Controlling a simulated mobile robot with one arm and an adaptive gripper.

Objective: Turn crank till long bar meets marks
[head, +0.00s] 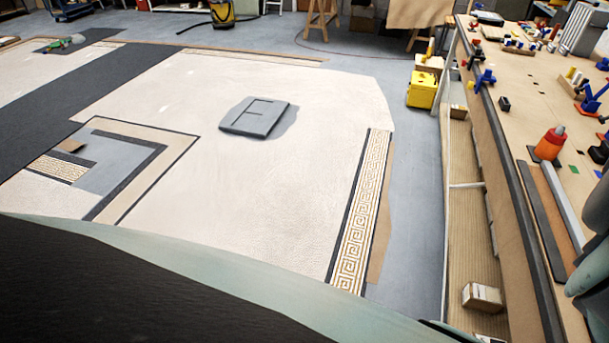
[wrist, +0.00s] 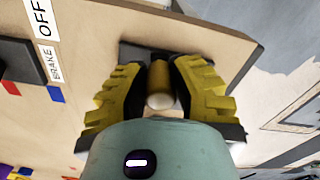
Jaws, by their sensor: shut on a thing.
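In the wrist view, my gripper (wrist: 160,85) has its yellow-and-black fingers closed around a short, pale tan round handle (wrist: 160,100). I take this for the crank's handle. A dark flat piece (wrist: 140,53) shows just beyond the fingertips; the rest of the crank is hidden by the fingers. I cannot make out the long bar or its marks for certain in either view. My gripper is not visible in the head view.
In the wrist view, labels reading OFF (wrist: 41,18) and BRAKE (wrist: 50,64) lie on the tan board, near blue and red patches.

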